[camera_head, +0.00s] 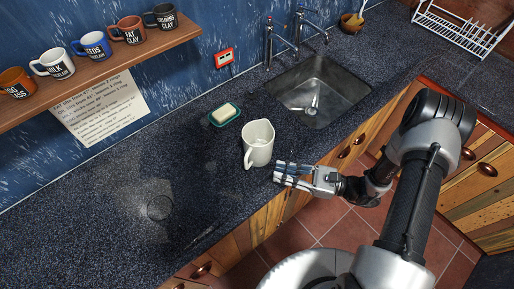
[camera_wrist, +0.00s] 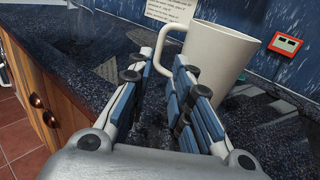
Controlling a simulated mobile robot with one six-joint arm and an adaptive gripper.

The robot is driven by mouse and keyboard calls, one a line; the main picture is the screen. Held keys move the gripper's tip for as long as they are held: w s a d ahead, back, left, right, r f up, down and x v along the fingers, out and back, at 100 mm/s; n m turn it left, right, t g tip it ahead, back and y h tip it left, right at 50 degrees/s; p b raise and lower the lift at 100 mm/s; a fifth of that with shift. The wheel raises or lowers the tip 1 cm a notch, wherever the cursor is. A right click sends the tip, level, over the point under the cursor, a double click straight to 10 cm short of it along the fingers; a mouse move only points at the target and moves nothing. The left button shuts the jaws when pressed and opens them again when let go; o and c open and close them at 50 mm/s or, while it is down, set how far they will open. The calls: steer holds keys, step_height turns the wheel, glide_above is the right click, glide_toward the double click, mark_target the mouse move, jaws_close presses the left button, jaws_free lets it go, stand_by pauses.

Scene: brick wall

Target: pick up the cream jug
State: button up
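The cream jug (camera_head: 259,144) stands upright on the dark speckled counter, between the soap dish and the counter's front edge. Its handle is toward the lower left in the head view. In the wrist view the jug (camera_wrist: 217,62) is just beyond the fingers, with its handle (camera_wrist: 166,46) on the left. My gripper (camera_head: 279,173) is at the counter's front edge, to the lower right of the jug. In the wrist view my gripper (camera_wrist: 161,75) has its two fingers apart with nothing between them. The jug's lower part is partly hidden by the right finger.
A soap dish with soap (camera_head: 224,114) lies behind the jug. The sink (camera_head: 316,91) is to the upper right. A shelf (camera_head: 98,68) with several mugs hangs at the upper left. The counter left of the jug is mostly free.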

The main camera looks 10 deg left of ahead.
mark_target(246, 164)
steer(key=a, duration=0.4)
steer(key=a+b, duration=0.1)
steer(key=a, duration=0.2)
steer(key=w+a, duration=0.1)
steer(key=a, duration=0.3)
steer(key=shift+a, duration=0.35)
steer(key=shift+c, duration=0.5)
jaws_close()
